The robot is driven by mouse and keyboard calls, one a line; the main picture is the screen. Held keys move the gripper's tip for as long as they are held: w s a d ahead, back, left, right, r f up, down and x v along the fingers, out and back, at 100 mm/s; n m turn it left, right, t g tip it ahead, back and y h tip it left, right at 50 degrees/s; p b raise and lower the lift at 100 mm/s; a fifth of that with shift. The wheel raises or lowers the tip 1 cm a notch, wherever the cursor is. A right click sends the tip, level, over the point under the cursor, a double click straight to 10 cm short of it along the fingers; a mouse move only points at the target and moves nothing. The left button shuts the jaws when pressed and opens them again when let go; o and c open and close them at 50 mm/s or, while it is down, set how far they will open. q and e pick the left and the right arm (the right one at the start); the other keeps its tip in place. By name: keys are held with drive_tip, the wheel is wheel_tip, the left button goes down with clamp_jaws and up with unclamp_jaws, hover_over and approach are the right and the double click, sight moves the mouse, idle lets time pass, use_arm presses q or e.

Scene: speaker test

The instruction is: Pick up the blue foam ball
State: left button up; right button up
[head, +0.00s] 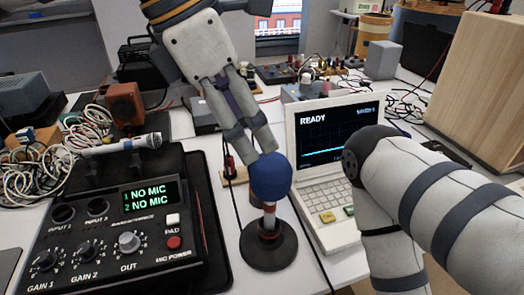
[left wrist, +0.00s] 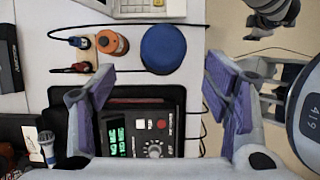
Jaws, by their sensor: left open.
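The blue foam ball (head: 271,179) sits on top of a short upright stand with a red-and-white stem and a dark round base (head: 268,246). My left gripper (head: 255,150) reaches down from the top of the head view, its fingertips close above the ball. Whether they touch it I cannot tell. In the left wrist view the ball (left wrist: 164,49) shows beyond the open fingers (left wrist: 158,72), roughly between them sideways, with nothing held. My right arm (head: 440,200) crosses the right side of the head view; I cannot make out its gripper.
An audio interface (head: 75,225) lies left of the stand, with a microphone (head: 125,144) behind it. A terminal reading READY (head: 335,135) stands to the right. Tangled cables (head: 45,165) lie at far left. A wooden box (head: 480,85) stands at back right.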

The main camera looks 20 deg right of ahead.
sight(265, 161)
use_arm(q)
drive_tip(key=x, duration=0.4)
drive_tip(key=shift+s+d+f, duration=0.1)
drive_tip(key=shift+s+f, duration=0.15)
drive_tip(key=shift+f, duration=0.15)
drive_tip(key=x, duration=0.5)
drive_tip(key=shift+f, duration=0.1)
drive_tip(key=c, duration=0.9)
